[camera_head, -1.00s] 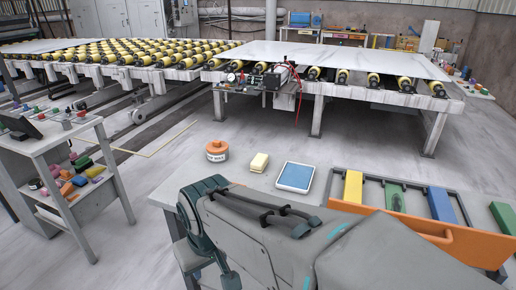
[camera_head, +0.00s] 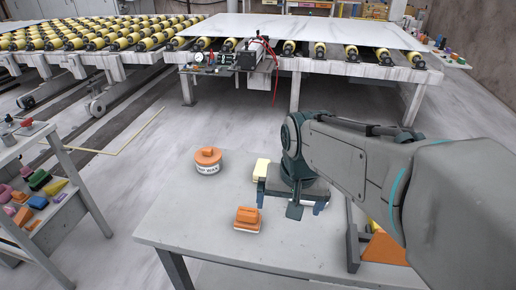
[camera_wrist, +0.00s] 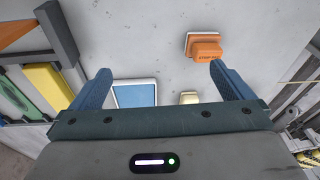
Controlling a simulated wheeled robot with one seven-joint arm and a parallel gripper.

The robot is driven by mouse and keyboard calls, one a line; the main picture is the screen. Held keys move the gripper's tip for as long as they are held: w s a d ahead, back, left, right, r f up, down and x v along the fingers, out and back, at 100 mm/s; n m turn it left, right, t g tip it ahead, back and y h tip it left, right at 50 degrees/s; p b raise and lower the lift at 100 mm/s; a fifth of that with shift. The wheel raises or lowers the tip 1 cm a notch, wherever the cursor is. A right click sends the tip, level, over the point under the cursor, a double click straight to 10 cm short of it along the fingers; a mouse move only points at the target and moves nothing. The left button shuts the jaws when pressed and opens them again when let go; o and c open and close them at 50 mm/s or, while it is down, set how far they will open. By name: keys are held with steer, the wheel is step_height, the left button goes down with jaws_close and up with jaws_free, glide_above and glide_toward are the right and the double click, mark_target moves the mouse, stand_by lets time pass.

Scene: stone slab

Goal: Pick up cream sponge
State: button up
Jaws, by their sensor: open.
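The cream sponge (camera_head: 262,168) is a small pale block on the grey table, right of an orange-lidded tub (camera_head: 207,161). In the head view my gripper hides part of it. In the wrist view the cream sponge (camera_wrist: 189,97) peeks out above the gripper's body, between the fingers but nearer the right one, its lower part hidden. My gripper (camera_head: 290,203) is over the table, close to the sponge on its near right side. In the wrist view the gripper's (camera_wrist: 162,80) blue fingers are wide apart and empty.
An orange-topped block (camera_head: 247,219) lies nearer the table's front. A blue-and-white tray (camera_wrist: 134,95) lies beside the sponge. A rack (camera_wrist: 40,85) with yellow and green pieces is at the left in the wrist view. The table's left front is clear.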

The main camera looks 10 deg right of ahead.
steer(key=w+r+m+g+p, duration=0.1)
steer(key=w+r+m, duration=0.2)
steer(key=w+m, duration=1)
steer(key=m+g+p, duration=0.1)
steer(key=m, duration=0.5)
glide_toward(262, 166)
step_height(262, 166, down, 10)
steer(key=shift+w+f+p, duration=0.1)
steer(key=shift+p, duration=0.75)
steer(key=c, duration=0.9)
